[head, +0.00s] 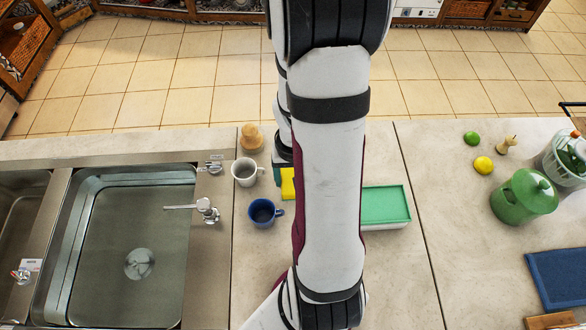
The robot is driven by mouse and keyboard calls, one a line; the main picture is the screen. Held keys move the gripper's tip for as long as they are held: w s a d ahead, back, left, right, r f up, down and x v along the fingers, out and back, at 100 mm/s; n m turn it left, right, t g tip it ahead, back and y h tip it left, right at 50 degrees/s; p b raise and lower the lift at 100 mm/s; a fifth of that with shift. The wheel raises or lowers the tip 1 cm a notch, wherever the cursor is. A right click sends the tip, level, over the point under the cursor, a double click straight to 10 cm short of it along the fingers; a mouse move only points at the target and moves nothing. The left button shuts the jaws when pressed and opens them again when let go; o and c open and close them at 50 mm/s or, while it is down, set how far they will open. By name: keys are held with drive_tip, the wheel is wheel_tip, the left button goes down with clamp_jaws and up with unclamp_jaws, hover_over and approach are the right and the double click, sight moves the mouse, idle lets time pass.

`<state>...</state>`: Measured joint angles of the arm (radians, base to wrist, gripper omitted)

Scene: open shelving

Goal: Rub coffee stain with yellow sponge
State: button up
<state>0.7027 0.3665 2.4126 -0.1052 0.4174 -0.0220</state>
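A yellow sponge (288,184) is on or just above the counter, right of the mugs; my arm hides its right part. A dark green strip shows at its left edge. The dark end of my wrist comes down just behind the sponge. My gripper's fingers are hidden behind my arm, so I cannot tell whether they are open or hold the sponge. No coffee stain shows on the visible counter (395,275).
A white mug (245,172) and a blue mug (262,212) stand left of the sponge, near the sink (125,250). A green-topped box (386,206) is right of my arm. A green pot (524,196), lemon (484,165) and lime (471,138) are farther right. The front middle counter is clear.

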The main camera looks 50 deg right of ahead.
wheel_tip(320, 180, down, 3)
drive_tip(key=shift+f, duration=0.15)
drive_tip(key=shift+w+d+f, duration=0.15)
drive_tip(key=shift+w+d, duration=0.05)
drive_tip(key=shift+w+d+r, duration=0.55)
drive_tip(key=shift+w+d, duration=2.9)
drive_tip(key=shift+s+a, duration=3.65)
drive_tip(key=shift+a, duration=0.1)
drive_tip(key=shift+w+a, duration=0.2)
drive_tip(key=shift+w, duration=0.1)
drive_tip(key=shift+w+d, duration=3.45)
drive_tip(key=shift+d, duration=0.1)
drive_tip(key=shift+s+a, duration=3.45)
drive_tip(key=shift+a, duration=0.05)
drive_tip(key=shift+r, duration=3.3)
drive_tip(key=shift+s, duration=0.15)
